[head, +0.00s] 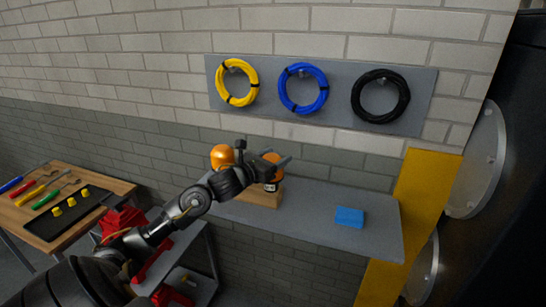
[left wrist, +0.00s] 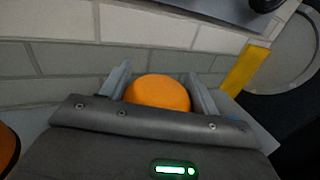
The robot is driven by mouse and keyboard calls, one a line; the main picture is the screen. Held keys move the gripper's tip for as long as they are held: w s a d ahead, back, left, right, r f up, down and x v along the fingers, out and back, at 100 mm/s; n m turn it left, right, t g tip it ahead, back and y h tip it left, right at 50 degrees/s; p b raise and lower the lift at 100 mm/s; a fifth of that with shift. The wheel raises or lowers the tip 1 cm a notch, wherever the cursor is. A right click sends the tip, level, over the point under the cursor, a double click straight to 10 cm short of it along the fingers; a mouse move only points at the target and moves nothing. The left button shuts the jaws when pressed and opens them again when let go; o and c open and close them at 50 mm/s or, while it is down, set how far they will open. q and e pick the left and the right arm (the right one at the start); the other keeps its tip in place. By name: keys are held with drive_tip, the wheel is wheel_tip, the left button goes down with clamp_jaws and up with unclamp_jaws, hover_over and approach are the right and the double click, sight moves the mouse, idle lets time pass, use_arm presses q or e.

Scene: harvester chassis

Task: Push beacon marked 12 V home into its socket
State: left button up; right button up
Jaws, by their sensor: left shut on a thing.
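An orange beacon (head: 274,158) with a dark lower part is between the fingers of my left gripper (head: 279,160), above a wooden block (head: 264,197) on the grey shelf. In the left wrist view its orange dome (left wrist: 158,93) sits between the two grey fingers, which are shut on it. A small pale label shows low on it, but its lettering is too small to read. A second orange beacon (head: 222,156) stands just to the left. My arm hides much of both bases and any socket. I cannot tell how deep the held beacon sits. My right gripper is out of view.
A blue block (head: 350,217) lies on the grey shelf (head: 315,220), with free room around it. Yellow, blue and black cable coils hang on the wall panel (head: 430,95). A yellow post (head: 415,210) borders the shelf's right end. A tool table (head: 120,185) stands left.

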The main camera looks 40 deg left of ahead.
use_arm(q)
drive_tip(key=shift+r, duration=0.1)
drive_tip(key=shift+c, duration=0.3)
drive_tip(key=shift+w+r+p, duration=0.1)
drive_tip(key=shift+r+p, duration=0.25)
drive_tip(key=shift+r, duration=0.2)
drive_tip(key=shift+r+p, duration=1.15)
drive_tip(key=shift+r, duration=1.3)
drive_tip(key=s+d+f+m+g+h+b, duration=0.1)
drive_tip(key=s+d+f+h, duration=0.3)
drive_tip(key=s+d+f, duration=0.4)
drive_tip(key=s+d+f+m+g+h+b, duration=0.1)
drive_tip(key=s+d+f+m+h+b, duration=0.2)
drive_tip(key=s+d+f, duration=0.5)
drive_tip(key=d+f+m+b, duration=0.1)
drive_tip(key=d+f, duration=0.1)
drive_tip(key=d, duration=0.5)
drive_tip(key=shift+s+f+h, duration=0.15)
drive_tip(key=shift+s+h, duration=0.05)
drive_tip(key=shift+h, duration=0.2)
drive_tip(key=shift+s+a, duration=0.1)
